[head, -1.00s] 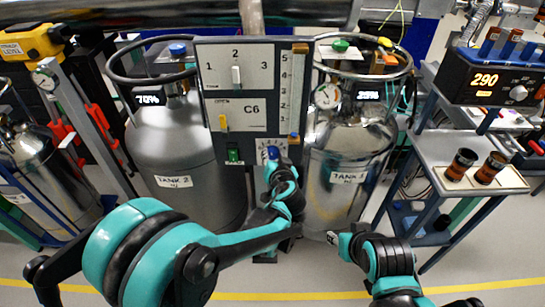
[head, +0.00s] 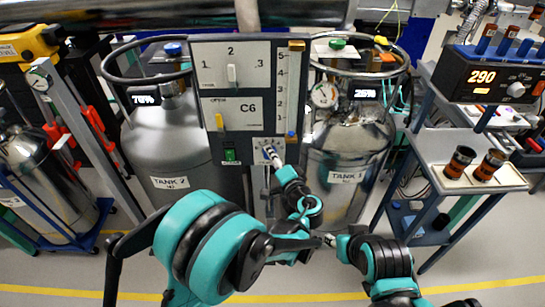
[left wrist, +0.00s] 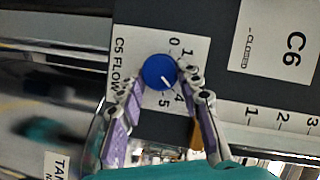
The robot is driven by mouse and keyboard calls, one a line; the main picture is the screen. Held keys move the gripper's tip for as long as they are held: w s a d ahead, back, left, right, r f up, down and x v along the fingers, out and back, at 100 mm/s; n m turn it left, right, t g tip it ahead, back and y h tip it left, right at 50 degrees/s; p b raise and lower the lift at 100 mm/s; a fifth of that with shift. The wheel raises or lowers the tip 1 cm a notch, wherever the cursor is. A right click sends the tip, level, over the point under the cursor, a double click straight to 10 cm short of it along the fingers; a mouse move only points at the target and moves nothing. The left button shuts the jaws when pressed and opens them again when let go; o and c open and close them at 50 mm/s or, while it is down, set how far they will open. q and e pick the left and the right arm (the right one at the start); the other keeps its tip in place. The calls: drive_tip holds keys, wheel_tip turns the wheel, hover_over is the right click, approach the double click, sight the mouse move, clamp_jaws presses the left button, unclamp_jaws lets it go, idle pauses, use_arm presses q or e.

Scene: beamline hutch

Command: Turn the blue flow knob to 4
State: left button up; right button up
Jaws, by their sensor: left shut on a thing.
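The blue flow knob (left wrist: 159,72) sits on a white dial plate marked "C5 FLOW" (left wrist: 192,75) in the left wrist view. Its white pointer line points toward the 4. In the head view the knob (head: 268,152) is small at the bottom of the grey panel, partly hidden by my gripper. My left gripper (head: 274,156) is at the knob. Its two fingers (left wrist: 162,88) lie on either side of the knob, shut on it. My right gripper (head: 330,240) is low in the head view, away from the panel; its jaws are too small to read.
The grey panel (head: 252,82) also carries a white lever, a yellow lever, a green switch and a vertical scale. Tank 2 (head: 168,150) stands left and Tank 1 (head: 350,140) right. A cart (head: 440,150) with a display reading 290 is farther right.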

use_arm(q)
drive_tip(key=shift+f+m, duration=0.1)
drive_tip(key=shift+m, duration=0.3)
idle(0.3)
drive_tip(key=o, duration=1.2)
drive_tip(key=shift+c, duration=0.2)
drive_tip(key=r, duration=0.9)
drive_tip(key=shift+s+a+r, duration=0.15)
drive_tip(key=shift+a+r, duration=0.1)
drive_tip(key=shift+d+r, duration=0.2)
drive_tip(key=shift+r, duration=0.1)
